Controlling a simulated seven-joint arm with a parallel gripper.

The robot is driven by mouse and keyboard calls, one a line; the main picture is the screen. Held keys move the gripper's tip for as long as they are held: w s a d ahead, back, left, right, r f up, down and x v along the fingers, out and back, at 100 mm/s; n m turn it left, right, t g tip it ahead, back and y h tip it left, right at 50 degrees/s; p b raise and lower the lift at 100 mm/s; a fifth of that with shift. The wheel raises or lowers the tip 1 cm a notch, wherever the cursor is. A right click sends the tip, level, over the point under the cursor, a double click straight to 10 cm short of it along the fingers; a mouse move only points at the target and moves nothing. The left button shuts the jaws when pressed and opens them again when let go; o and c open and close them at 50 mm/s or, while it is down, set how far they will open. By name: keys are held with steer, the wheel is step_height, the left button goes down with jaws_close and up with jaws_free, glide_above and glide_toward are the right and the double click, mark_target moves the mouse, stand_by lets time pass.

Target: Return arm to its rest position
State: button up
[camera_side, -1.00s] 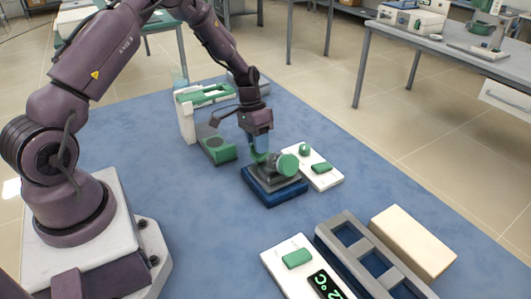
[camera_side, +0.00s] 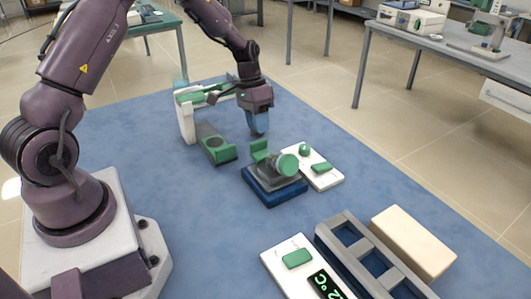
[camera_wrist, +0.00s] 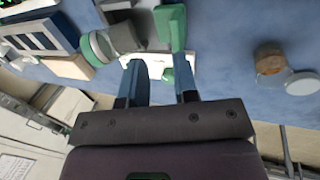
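My gripper (camera_side: 257,130) hangs fingers-down just above and behind a small device, apart from it in the side view. The device has a dark blue base (camera_side: 274,190), a grey top, an upright green block (camera_side: 259,150) and a round green cylinder (camera_side: 287,164). In the wrist view my gripper (camera_wrist: 160,72) shows two blue fingers with an empty gap between them, so it is open. The green block (camera_wrist: 171,28) and the cylinder's pale round end (camera_wrist: 97,47) lie beyond the fingertips there.
A white panel with green buttons (camera_side: 325,178) adjoins the device. A white-and-green stand (camera_side: 187,122) and a grey-green unit (camera_side: 216,148) stand behind left. A grey rack (camera_side: 330,237), beige block (camera_side: 412,240) and display unit (camera_side: 277,262) are front right. The blue mat's left middle is clear.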

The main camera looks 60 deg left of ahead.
steer(key=s+d+r+t+y, duration=0.1)
steer(key=s+d+r+t, duration=0.1)
steer(key=s+d+r, duration=0.2)
steer(key=s+d+r+t+y, duration=0.1)
steer(key=s+d+r, duration=0.3)
steer(key=s+r, duration=0.6)
steer(key=s+d+r+t+y, duration=0.1)
steer(key=s+d+r, duration=0.3)
steer(key=s+r, duration=0.4)
steer(key=shift+d+r+t, duration=0.35)
steer(key=shift+r+t, duration=0.15)
steer(key=shift+t, duration=0.3)
